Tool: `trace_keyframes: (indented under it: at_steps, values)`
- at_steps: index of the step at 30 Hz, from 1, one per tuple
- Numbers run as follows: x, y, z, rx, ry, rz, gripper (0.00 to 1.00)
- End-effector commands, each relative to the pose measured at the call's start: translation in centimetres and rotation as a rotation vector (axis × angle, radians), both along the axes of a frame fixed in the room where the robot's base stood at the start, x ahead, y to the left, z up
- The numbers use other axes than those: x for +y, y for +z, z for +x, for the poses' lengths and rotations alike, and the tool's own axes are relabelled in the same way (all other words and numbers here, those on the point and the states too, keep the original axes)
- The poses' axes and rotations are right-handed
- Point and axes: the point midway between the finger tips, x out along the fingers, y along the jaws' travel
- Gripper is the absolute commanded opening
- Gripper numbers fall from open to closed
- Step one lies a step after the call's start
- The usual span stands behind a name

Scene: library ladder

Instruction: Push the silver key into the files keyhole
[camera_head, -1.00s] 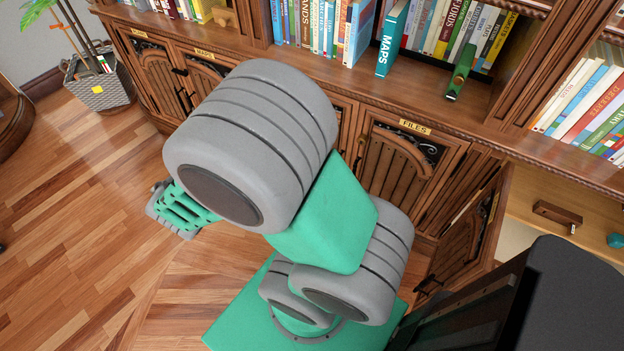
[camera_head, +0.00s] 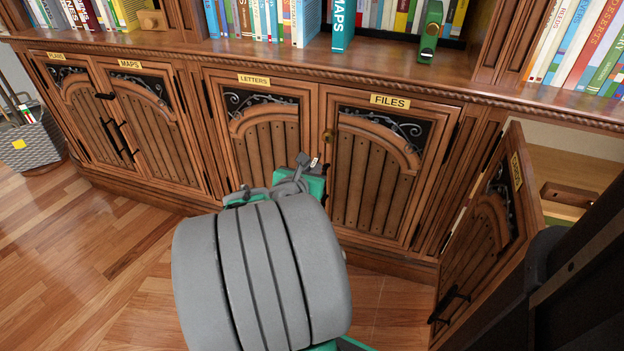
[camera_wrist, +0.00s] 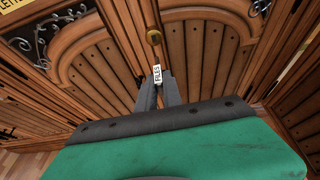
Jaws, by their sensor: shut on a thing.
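The files door (camera_head: 375,170) is shut and carries a brass plate reading FILES (camera_head: 390,101). A round brass keyhole (camera_head: 328,135) sits near its upper left edge; the keyhole also shows in the wrist view (camera_wrist: 154,37). My gripper (camera_head: 305,170) is in front of the cabinet, below the keyhole and apart from it. In the wrist view my gripper (camera_wrist: 160,90) is shut on the silver key, whose white tag (camera_wrist: 157,74) reads FILES. The key's metal is mostly hidden between the fingers; its tip cannot be made out.
The letters door (camera_head: 265,130) is shut just left of the files door. A door on the right (camera_head: 485,240) stands open, with a brown block (camera_head: 568,195) inside. Books and a green object (camera_head: 431,30) stand on the shelf above. The wood floor (camera_head: 100,270) at left is clear.

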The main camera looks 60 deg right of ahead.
Motion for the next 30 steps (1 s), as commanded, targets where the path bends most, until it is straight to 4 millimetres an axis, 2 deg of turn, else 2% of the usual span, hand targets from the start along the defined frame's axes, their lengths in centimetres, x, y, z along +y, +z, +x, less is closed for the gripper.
trace_keyframes:
  at_steps: [11,21,30]
  values:
    - [0.2,0.5,0.1,0.003,0.001,0.002,0.0]
    - [-3.7,0.2,0.7,0.001,-0.001,0.001,0.0]
    - [-5.5,0.2,1.0,0.0,0.001,-0.001,0.0]
